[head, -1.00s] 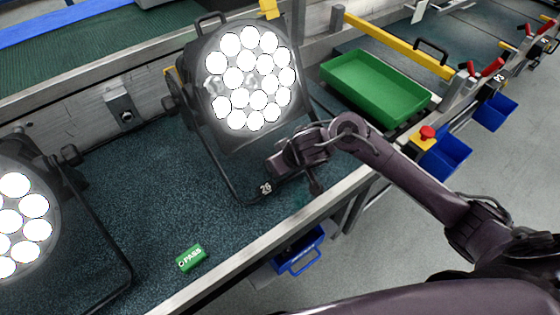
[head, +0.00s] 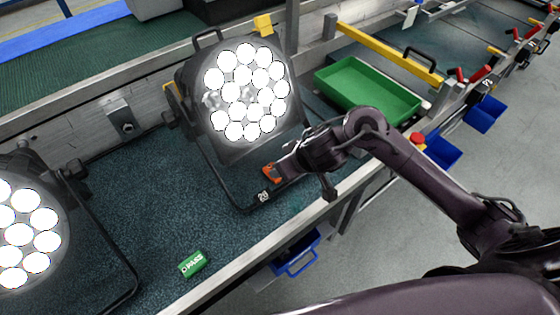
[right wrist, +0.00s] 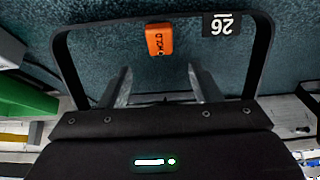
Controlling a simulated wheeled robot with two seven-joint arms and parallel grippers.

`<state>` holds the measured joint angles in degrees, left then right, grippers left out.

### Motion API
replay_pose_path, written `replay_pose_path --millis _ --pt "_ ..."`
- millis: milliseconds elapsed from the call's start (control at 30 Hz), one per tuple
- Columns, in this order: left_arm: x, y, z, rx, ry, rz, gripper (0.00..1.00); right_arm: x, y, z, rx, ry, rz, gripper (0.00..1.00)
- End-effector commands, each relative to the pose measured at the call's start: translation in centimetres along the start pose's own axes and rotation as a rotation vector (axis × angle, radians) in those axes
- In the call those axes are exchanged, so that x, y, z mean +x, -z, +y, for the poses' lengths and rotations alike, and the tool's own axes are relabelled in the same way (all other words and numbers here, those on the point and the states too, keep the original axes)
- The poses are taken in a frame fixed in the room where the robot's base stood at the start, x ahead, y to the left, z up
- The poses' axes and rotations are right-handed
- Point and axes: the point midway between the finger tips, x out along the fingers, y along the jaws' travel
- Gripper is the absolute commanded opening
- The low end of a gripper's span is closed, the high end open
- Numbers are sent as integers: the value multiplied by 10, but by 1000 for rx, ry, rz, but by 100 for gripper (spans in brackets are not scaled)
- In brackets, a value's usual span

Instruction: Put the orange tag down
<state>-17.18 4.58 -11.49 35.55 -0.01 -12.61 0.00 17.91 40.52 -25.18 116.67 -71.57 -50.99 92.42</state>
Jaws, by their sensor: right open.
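The orange tag (head: 271,173) lies at the black yoke bar of the middle par can, by the white 26 label (head: 263,196). In the right wrist view the tag (right wrist: 159,40), with lettering on it, overlaps the bar near the label (right wrist: 222,25); I cannot tell whether it rests on the bar or just above it. My right gripper (right wrist: 164,82) is open and empty, its fingers apart and short of the tag. In the head view the right gripper (head: 282,171) is just right of the tag, partly hidden by its wrist. My left gripper is out of view.
The lit par can (head: 245,95) stands over the yoke; another (head: 25,230) is at the left. A green PASS tag (head: 192,263) lies near the bench's front edge. A green tray (head: 367,90) is at the back right.

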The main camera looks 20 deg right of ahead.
Motion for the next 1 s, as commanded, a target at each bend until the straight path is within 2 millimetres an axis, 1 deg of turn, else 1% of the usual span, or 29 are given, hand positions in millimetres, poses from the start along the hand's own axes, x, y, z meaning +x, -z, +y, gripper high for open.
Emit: replay_pose_path --millis 33,100,267,867,1000 --pt "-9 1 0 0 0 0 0 -13 2 0 -3 -1 -1 57" --pt "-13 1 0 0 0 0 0 -22 1 0 -3 -1 -1 57" --pt "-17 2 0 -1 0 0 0 -34 0 0 -1 1 -2 57" --pt "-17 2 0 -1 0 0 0 -36 -1 0 0 1 -1 57" --pt "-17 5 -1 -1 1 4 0 -36 -1 0 -1 1 -2 57"
